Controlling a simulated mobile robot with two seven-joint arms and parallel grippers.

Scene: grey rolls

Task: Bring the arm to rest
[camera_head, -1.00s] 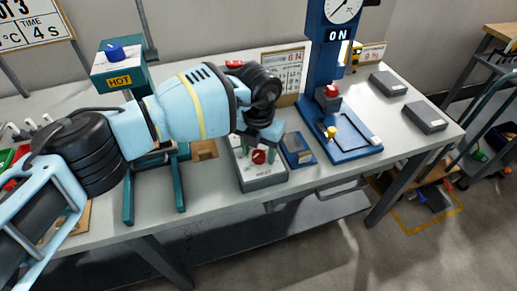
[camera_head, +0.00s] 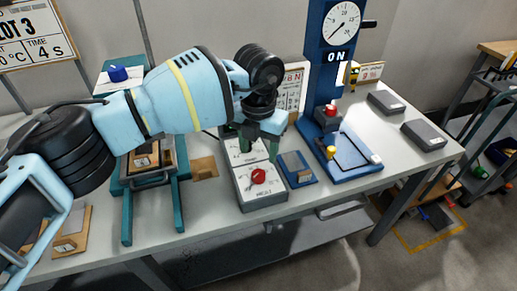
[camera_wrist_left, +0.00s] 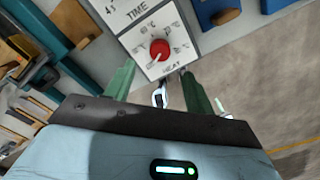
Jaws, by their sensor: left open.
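My left arm (camera_head: 180,95) reaches in from the left over the table. My left gripper (camera_head: 259,150) is open and empty, with its green fingers above and behind the red knob (camera_head: 258,176) of a grey control box (camera_head: 262,197). In the left wrist view the two green fingers (camera_wrist_left: 160,85) are spread apart, and the red knob (camera_wrist_left: 159,50) marked HEAT lies beyond them, with a gap showing. The knob's pointer is hard to read. My right gripper is not in view.
A blue press with a dial (camera_head: 343,23) stands right of the box, with a small blue tray (camera_head: 297,168) between. A teal heated press (camera_head: 125,185) stands to the left. Two grey blocks (camera_head: 424,135) lie at the right. The table's front edge (camera_head: 215,225) is near.

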